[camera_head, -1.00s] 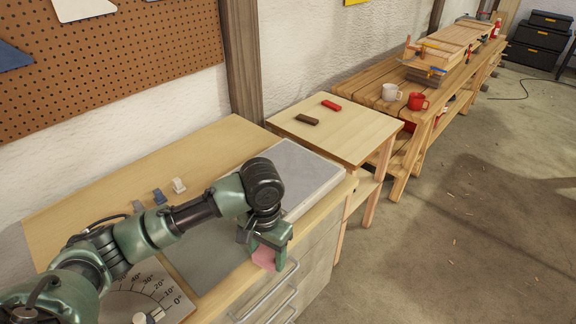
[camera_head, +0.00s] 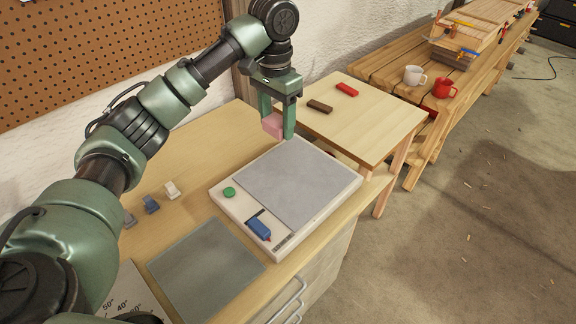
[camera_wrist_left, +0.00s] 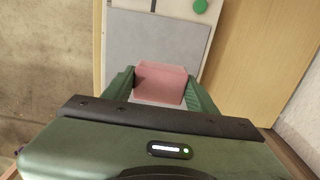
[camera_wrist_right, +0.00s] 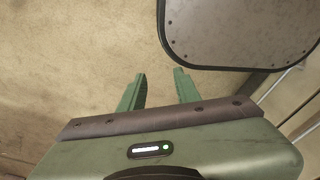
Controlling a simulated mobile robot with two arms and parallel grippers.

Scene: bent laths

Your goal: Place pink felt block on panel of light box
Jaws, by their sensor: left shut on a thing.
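The pink felt block (camera_head: 273,125) is between the fingers of my left gripper (camera_head: 278,122), which is shut on it. It also shows in the left wrist view (camera_wrist_left: 160,82) between both fingers. The light box (camera_head: 233,207) is a white slab on the wooden counter, with a grey panel (camera_head: 300,183), a green button and a blue item at its near-left side. In the head view, the block appears above the panel's far edge, held in the air. My right gripper (camera_wrist_right: 160,92) is open and empty over the floor in the right wrist view.
A grey mat (camera_head: 207,262) lies left of the light box. Several small clips (camera_head: 151,205) lie on the counter (camera_head: 190,150). Behind stands a side table (camera_head: 370,120) with a brown block (camera_head: 320,106) and a red block (camera_head: 347,89). Mugs (camera_head: 414,75) stand on a farther bench.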

